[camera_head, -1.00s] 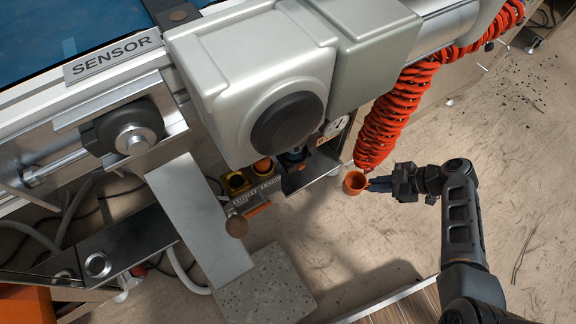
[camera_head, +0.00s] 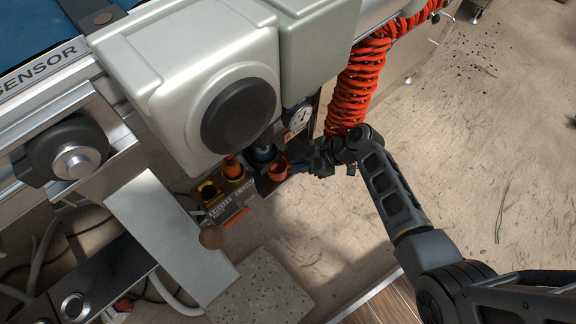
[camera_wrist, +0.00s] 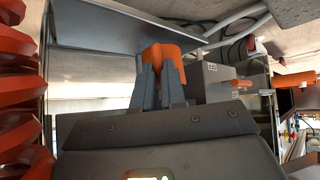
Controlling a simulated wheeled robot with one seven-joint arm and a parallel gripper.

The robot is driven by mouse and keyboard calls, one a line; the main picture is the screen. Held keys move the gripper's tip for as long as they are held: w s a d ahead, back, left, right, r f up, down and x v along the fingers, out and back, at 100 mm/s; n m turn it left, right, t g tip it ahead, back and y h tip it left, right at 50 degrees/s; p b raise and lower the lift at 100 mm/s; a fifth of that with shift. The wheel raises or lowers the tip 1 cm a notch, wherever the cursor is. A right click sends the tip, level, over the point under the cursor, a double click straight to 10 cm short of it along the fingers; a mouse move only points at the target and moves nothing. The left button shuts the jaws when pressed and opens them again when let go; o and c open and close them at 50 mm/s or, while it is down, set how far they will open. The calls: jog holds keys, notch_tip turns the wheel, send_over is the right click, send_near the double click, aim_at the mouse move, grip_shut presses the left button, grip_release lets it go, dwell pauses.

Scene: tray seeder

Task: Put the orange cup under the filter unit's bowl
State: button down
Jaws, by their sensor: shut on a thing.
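The orange cup (camera_head: 279,170) is held at the tips of my gripper (camera_head: 290,168), beside the machine's lower edge. The wrist view shows my gripper (camera_wrist: 160,88) shut on the orange cup (camera_wrist: 172,58), with a finger on either side. In the head view the filter unit's dark bowl (camera_head: 263,153) shows just left of and above the cup, partly hidden under the large pale housing. I cannot tell from this angle whether the cup is directly beneath the bowl or in front of it.
A pressure gauge (camera_head: 299,118) sits just above the cup. A red coiled hose (camera_head: 352,88) hangs close to my wrist. A box with a yellow-framed button (camera_head: 208,192) and an orange knob (camera_head: 232,168) stands left of the cup.

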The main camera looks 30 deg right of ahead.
aim_at(288, 166)
jog(key=w+a, duration=0.2)
jog(key=shift+a+f+b, duration=0.1)
jog(key=shift+a+b, duration=0.2)
jog(key=shift+f+b, duration=0.4)
jog(key=shift+f, duration=0.35)
jog(key=c, duration=1.2)
grip_release()
jog(key=shift+r, duration=0.1)
jog(key=p+v, duration=0.5)
jog(key=v, duration=0.7)
jog(key=shift+d, duration=0.1)
